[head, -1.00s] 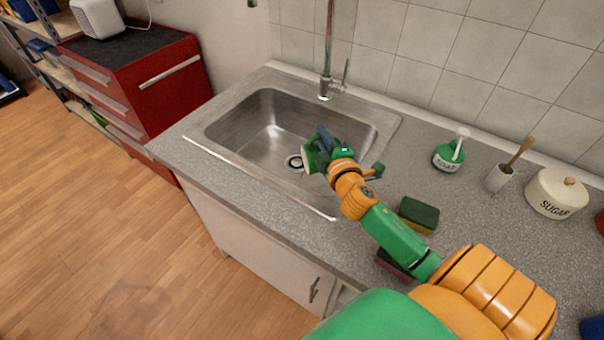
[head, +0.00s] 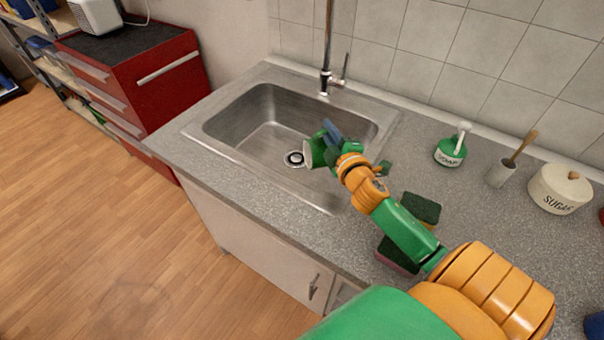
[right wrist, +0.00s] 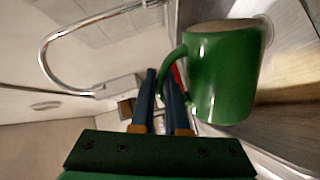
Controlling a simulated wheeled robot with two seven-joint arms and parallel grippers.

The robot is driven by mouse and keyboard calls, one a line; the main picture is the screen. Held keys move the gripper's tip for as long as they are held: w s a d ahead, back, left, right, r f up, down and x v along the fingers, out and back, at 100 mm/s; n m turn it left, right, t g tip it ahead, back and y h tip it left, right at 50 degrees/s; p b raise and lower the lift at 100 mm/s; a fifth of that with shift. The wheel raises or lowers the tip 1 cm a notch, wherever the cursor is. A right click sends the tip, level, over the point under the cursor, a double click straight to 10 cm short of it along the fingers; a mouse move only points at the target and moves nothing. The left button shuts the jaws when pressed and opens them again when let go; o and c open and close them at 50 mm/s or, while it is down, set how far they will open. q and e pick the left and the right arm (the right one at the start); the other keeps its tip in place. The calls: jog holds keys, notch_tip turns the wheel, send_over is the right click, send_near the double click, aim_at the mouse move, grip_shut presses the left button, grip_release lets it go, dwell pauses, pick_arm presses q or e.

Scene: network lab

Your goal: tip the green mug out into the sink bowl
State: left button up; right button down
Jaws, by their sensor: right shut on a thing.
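The green mug (head: 318,152) is held over the sink bowl (head: 240,124), close to the drain in the picture. It is tilted well over on its side, with its pale rim toward the left. My right gripper (head: 330,132) is shut on the mug's handle. In the right wrist view the mug (right wrist: 222,80) is right of the blue fingers (right wrist: 162,95), and its handle passes between them. The inside of the mug is mostly hidden, and I see no contents or stream. My left gripper is not in view.
The tap (head: 326,75) stands behind the bowl. Right of the sink are a soap bottle (head: 450,152), a brush in a cup (head: 502,174), a sugar jar (head: 560,189) and a green sponge (head: 421,208). My right arm reaches over the counter (head: 480,220). A red cabinet (head: 165,85) stands left.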

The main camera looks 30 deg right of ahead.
jog(key=shift+s+d+f+m+b, duration=0.2)
jog(key=shift+d+f+m+b, duration=0.25)
jog(key=shift+f+b, duration=0.25)
jog(key=d+m, duration=0.1)
jog(key=s+d+m+p, duration=0.1)
jog(key=shift+d+r+y, duration=0.1)
jog(key=shift+d+y, duration=0.2)
jog(key=shift+d, duration=0.1)
pick_arm(q)
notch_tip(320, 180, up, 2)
jog(key=p, duration=0.3)
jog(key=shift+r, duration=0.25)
pick_arm(e)
jog(key=s+d+r+m+t+y, duration=0.1)
jog(key=s+d+r+m, duration=0.1)
jog(key=d+m, duration=0.7)
jog(key=m, duration=0.4)
jog(key=shift+s+r+t, duration=0.3)
jog(key=shift+t, duration=0.1)
pick_arm(q)
jog(key=shift+p, duration=0.3)
pick_arm(e)
jog(key=shift+a, duration=0.1)
